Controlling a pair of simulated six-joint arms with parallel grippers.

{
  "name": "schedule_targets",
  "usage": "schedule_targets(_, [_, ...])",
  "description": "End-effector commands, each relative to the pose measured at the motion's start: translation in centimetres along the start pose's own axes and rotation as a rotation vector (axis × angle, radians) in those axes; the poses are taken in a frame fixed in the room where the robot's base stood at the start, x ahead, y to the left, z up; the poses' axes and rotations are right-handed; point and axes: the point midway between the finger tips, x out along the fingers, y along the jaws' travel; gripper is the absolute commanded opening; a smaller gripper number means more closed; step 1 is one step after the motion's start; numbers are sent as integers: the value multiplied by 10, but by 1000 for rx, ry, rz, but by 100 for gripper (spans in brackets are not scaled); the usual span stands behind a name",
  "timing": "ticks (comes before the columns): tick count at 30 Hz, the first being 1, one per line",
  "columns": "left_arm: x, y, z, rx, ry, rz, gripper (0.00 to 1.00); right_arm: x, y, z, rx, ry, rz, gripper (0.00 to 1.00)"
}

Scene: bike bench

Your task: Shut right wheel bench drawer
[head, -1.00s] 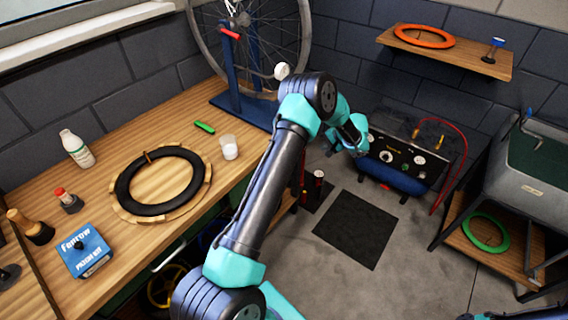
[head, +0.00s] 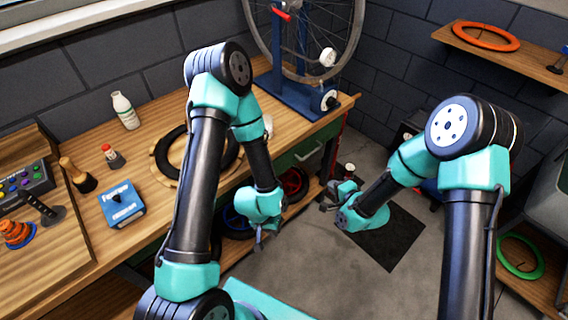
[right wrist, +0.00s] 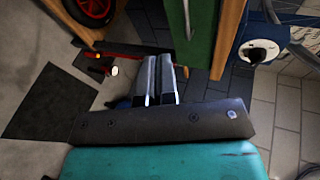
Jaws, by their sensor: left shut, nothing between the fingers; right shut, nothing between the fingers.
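The right bench drawer (head: 300,152) has a green front with a pale handle, below the bench top near the wheel stand. How far it stands out is hard to tell. A green panel, likely its front, shows at the top of the right wrist view (right wrist: 202,30). My right gripper (head: 328,200) is shut and empty, lower than the drawer and to its right in the head view. Its closed fingers (right wrist: 167,62) point toward the green panel's side in the right wrist view. My left gripper (head: 258,246) is shut and empty, low in front of the bench.
The wooden bench (head: 130,170) carries a bottle (head: 125,112), a blue box (head: 121,204) and a black tyre (head: 168,152). A wheel stand (head: 290,95) is at its far end. Wheels sit below. A dark mat (head: 395,238) lies on the floor.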

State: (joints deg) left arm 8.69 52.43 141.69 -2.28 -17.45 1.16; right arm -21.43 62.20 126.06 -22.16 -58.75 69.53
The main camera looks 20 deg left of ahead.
Motion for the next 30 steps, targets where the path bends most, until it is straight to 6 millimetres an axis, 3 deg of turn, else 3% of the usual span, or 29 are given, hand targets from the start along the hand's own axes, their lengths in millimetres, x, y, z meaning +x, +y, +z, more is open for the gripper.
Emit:
schedule_targets(4, [-4, -1, 10, -9, 19, -12, 0, 6, -8, 6, 21, -12, -28, 0])
schedule_targets(17, [-4, -1, 9, -11, 19, -11, 0, 12, -8, 6, 20, -11, -26, 0])
schedule_targets(23, [-4, -1, 9, -11, 19, -11, 0, 33, -8, 6, 20, -12, -26, 0])
schedule_targets(30, [-4, -1, 9, -11, 19, -11, 0, 74, -9, 7, 19, -12, -27, 0])
